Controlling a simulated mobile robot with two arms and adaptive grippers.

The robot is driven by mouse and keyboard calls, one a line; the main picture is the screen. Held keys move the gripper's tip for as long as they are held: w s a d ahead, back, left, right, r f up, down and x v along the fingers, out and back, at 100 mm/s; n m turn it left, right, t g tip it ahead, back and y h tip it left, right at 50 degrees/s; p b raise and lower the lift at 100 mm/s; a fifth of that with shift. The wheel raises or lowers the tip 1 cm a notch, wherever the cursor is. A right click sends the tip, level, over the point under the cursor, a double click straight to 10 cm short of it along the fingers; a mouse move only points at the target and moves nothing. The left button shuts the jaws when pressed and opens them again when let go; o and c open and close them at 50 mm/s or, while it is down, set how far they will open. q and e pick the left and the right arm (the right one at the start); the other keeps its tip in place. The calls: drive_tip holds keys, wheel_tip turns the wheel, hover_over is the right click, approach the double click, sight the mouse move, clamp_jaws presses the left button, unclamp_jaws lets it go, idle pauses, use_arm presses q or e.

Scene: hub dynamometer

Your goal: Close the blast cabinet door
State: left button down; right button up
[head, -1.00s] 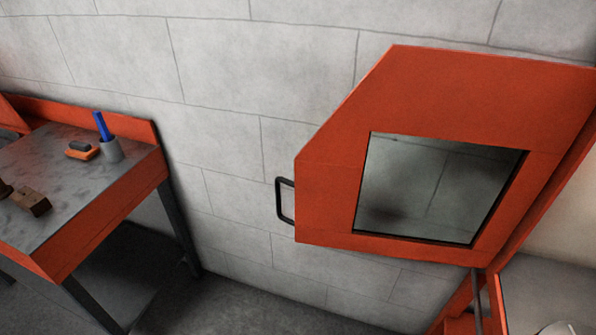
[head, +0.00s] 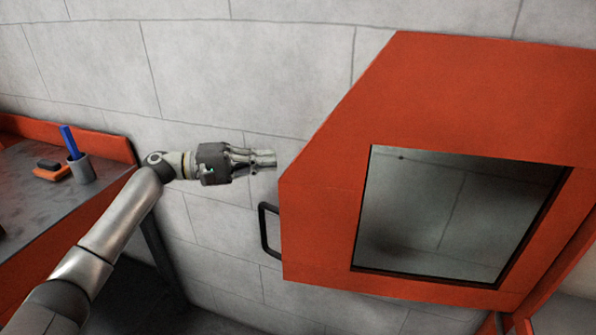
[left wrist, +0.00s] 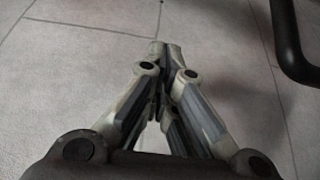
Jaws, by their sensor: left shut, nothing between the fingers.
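The blast cabinet door (head: 325,215) is an orange panel with a dark-framed window (head: 430,215), standing open at the right of the head view. Its black handle (head: 268,231) sits on the door's left edge; a dark bar, likely this handle, also shows at the upper right of the left wrist view (left wrist: 288,40). My left gripper (head: 268,160) is shut and empty, to the upper left of the door edge and above the handle, apparently not touching either. In the left wrist view its fingertips (left wrist: 165,48) are together. My right gripper is not in view.
An orange-edged workbench (head: 60,210) stands at the left, with a grey cup (head: 82,168) holding blue items and an orange-and-black block (head: 50,171). A grey block wall (head: 230,70) runs behind. Part of the cabinet (head: 560,280) shows at lower right.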

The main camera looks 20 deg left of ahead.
use_arm(q)
drive_tip(key=d+p, duration=0.4)
drive_tip(key=d, duration=0.5)
drive_tip(key=shift+d, duration=0.15)
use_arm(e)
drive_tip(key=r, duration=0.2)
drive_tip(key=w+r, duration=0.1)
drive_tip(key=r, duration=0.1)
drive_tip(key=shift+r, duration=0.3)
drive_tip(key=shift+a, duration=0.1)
